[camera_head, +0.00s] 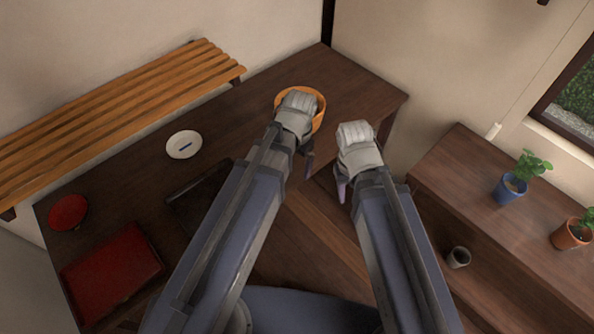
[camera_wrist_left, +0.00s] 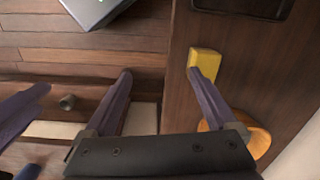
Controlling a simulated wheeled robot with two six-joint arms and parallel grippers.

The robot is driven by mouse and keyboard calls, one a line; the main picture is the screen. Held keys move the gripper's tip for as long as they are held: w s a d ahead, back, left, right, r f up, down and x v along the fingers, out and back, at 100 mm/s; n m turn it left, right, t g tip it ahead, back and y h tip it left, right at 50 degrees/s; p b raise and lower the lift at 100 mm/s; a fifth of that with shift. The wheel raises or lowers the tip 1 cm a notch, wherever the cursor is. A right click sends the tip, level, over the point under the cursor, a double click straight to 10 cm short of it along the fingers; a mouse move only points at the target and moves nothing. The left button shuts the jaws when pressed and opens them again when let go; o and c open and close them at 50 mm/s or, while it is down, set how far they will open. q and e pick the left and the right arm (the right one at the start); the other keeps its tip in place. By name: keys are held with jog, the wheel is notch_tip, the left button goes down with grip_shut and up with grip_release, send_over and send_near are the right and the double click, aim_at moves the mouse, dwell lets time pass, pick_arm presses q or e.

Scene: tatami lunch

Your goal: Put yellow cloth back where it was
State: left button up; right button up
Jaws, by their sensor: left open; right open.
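The yellow cloth (camera_wrist_left: 206,60) looks like a small folded block on the dark table (camera_wrist_left: 181,100) in the left wrist view, near the table's edge. In the head view I cannot see it. My left gripper (camera_wrist_left: 159,72) is open and empty; its right-hand finger overlaps the cloth's lower left in the picture, and I cannot tell whether they touch. In the head view my left gripper (camera_head: 308,165) points down by the table's front edge. My right gripper (camera_head: 341,190) is open, just right of it. One of its fingers seems to show at the wrist view's left.
A round orange container (camera_head: 319,122) stands behind my left wrist. A black tray (camera_head: 185,205), a white dish (camera_head: 184,145), a red bowl (camera_head: 68,212) and a red board (camera_head: 112,272) are on the table's left part. A shelf (camera_head: 470,165) with potted plants stands right.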

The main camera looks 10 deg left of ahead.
pick_arm(q)
jog(key=s+d+n, duration=0.1)
jog(key=s+d, duration=0.3)
jog(key=s, duration=0.3)
jog(key=shift+n+y, duration=0.3)
jog(key=shift+n, duration=0.1)
jog(key=shift+r, duration=0.1)
dwell(0.4)
